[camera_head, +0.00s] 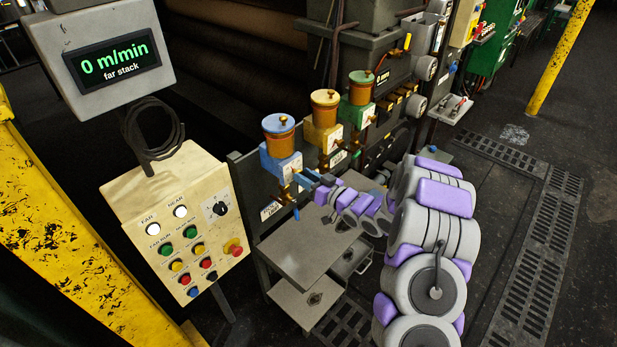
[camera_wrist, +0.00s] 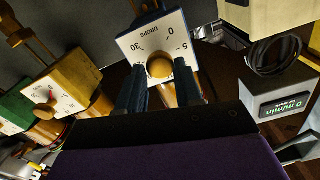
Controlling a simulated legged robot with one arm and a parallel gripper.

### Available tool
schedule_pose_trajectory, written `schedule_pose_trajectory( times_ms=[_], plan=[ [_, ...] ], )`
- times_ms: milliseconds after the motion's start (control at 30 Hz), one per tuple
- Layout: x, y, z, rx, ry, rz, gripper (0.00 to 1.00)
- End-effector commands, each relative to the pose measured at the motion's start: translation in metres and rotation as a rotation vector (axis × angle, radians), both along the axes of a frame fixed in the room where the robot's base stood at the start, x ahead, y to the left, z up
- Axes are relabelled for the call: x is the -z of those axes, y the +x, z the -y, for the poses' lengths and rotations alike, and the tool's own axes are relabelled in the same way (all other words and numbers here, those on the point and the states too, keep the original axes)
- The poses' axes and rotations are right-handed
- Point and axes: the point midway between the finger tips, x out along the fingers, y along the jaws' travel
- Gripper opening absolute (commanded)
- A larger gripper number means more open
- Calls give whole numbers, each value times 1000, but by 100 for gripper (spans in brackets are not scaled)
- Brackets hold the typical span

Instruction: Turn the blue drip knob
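The blue drip oiler (camera_head: 281,151) is the nearest of three, with a brass cup on top and a blue body. Its white dial plate (camera_wrist: 157,45), marked DROPS with numbers, faces the wrist camera and looks upside down there. A round brass knob (camera_wrist: 160,68) sits at the middle of the dial. My gripper (camera_wrist: 160,80) is open, its two dark fingers on either side below the knob in the wrist view. I cannot tell whether they touch it. In the head view my gripper (camera_head: 312,180) is close to the blue oiler's front, and the knob is hard to make out.
A yellow oiler (camera_head: 325,125) and a green oiler (camera_head: 361,98) stand beyond the blue one; both show in the wrist view. A cream button panel (camera_head: 177,215) stands left, below a display (camera_head: 113,62) reading 0 m/min. A grey shelf (camera_head: 300,247) lies below.

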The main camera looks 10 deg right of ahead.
Motion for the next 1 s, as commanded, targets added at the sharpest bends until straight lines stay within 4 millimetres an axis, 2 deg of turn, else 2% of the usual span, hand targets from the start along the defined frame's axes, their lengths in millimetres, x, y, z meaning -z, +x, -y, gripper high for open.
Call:
schedule_pose_trajectory(
  times_ms=[33,267,1000],
  plan=[
    [0,1,0,3,0,-1,24],
    [0,-1,4,-3,6,-1,3],
    [0,-2,7,1,6,0,3]
  ],
)
